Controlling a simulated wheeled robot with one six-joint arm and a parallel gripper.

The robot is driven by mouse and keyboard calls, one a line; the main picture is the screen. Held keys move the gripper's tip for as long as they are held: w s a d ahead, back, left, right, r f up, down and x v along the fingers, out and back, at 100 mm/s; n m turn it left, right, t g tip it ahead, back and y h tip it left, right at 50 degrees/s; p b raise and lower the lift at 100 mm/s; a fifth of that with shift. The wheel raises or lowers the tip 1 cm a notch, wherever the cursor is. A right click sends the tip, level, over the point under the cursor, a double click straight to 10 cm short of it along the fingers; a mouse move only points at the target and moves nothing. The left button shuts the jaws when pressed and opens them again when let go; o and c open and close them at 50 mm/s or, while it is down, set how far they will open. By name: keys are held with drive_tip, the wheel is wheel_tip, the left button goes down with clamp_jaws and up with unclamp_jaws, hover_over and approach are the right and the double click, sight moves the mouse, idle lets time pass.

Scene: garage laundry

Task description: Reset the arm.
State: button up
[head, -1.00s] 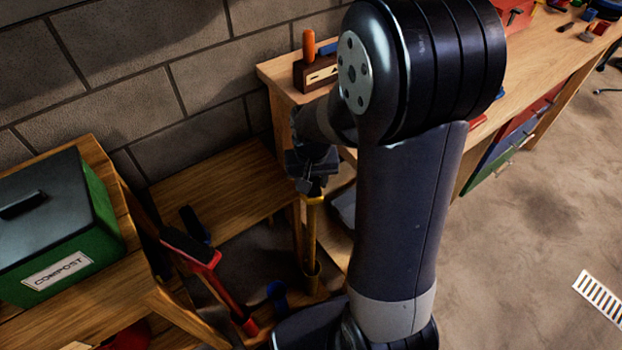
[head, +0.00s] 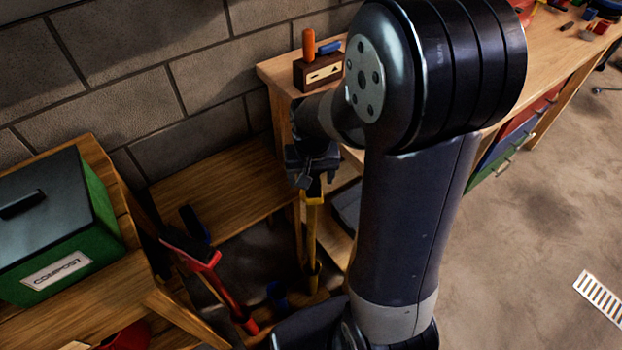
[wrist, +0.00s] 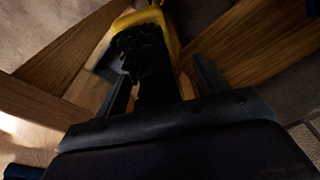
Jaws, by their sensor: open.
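My gripper (head: 312,178) is in the middle of the head view, in front of the workbench's left end. It is open, right above the top of a yellow upright tool (head: 312,225). In the wrist view the tool's yellow part (wrist: 152,18) and a dark part show near and between the two fingers. I cannot tell whether the fingers touch it. My arm's large upper links hide much of the middle of the head view.
A red-headed tool (head: 200,254) leans left of the yellow one. A green compost bin (head: 95,200) stands on a wooden table at left. The workbench (head: 282,82) holds a small wooden block with an orange handle. Open floor lies at right.

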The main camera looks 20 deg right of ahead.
drive_tip(key=r, duration=0.6)
drive_tip(key=s+r, duration=0.1)
drive_tip(key=r, duration=0.2)
drive_tip(key=shift+a+p, duration=0.1)
drive_tip(key=shift+p, duration=0.2)
drive_tip(key=shift+f, duration=0.1)
drive_tip(key=f, duration=0.7)
drive_tip(key=w+f+b, duration=0.1)
drive_tip(key=f, duration=0.2)
drive_tip(key=shift+w+f, duration=0.1)
drive_tip(key=shift+f, duration=0.25)
drive_tip(key=shift+r+p, duration=0.45)
drive_tip(key=shift+f, duration=0.1)
